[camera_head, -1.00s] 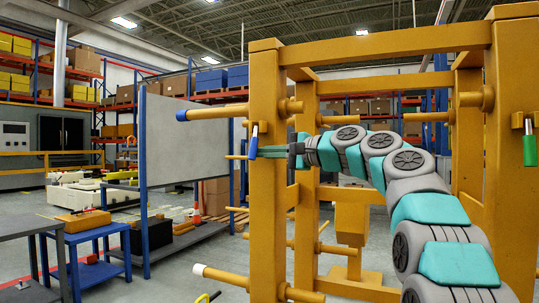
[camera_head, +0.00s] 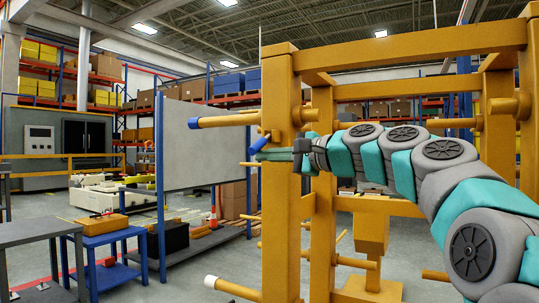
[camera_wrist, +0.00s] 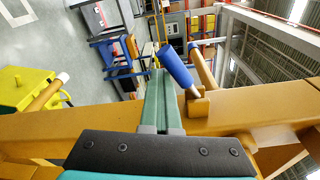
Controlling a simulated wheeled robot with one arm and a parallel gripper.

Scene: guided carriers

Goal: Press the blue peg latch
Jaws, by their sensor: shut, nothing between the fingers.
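The blue peg latch (camera_head: 260,143) sits on the near left post of the yellow frame, below the peg with a blue tip (camera_head: 194,122). Its blue handle leans over, its lower end toward the left. In the wrist view the latch handle (camera_wrist: 176,66) tilts on a metal stem from a yellow bracket. My gripper (camera_head: 268,155) is shut and empty, with its green fingers across the post just below the handle. In the wrist view my fingers (camera_wrist: 158,80) lie right beside the handle. I cannot tell whether they touch it.
The yellow frame (camera_head: 281,200) fills the right side, with several pegs sticking out. A white-tipped peg (camera_head: 232,288) juts out low on the left. A grey panel (camera_head: 203,145) on blue posts and a blue table (camera_head: 105,238) stand to the left. Open floor lies between.

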